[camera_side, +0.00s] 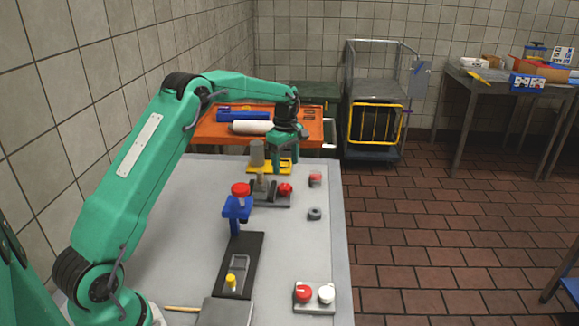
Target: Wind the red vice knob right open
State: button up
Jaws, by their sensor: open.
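The red vice knob (285,189) is on the right side of a small dark vice (264,196) on the grey table. The vice has dark jaws, and a grey block stands in or behind them; I cannot tell which. My gripper (284,172) is open, pointing down, above and just behind the red knob in this view. Its fingers look apart from the knob, and nothing shows between them. How far open the vice jaws are is too small to tell.
A blue stand with a red top (240,190) is left of the vice. A red-and-grey piece (315,179) and a dark nut (315,214) lie to the right. A box with red and white buttons (314,296) sits in front.

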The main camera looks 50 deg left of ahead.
aim_at(284, 186)
dwell(0.4)
jog(key=m, duration=0.6)
jog(key=shift+a, duration=0.1)
jog(key=m, duration=0.7)
jog(key=shift+s+a, duration=0.1)
jog(key=m, duration=0.6)
jog(key=shift+m, duration=0.4)
jog(key=m, duration=0.6)
jog(key=shift+s+a, duration=0.1)
jog(key=shift+f, duration=0.15)
jog(key=shift+f, duration=3.8)
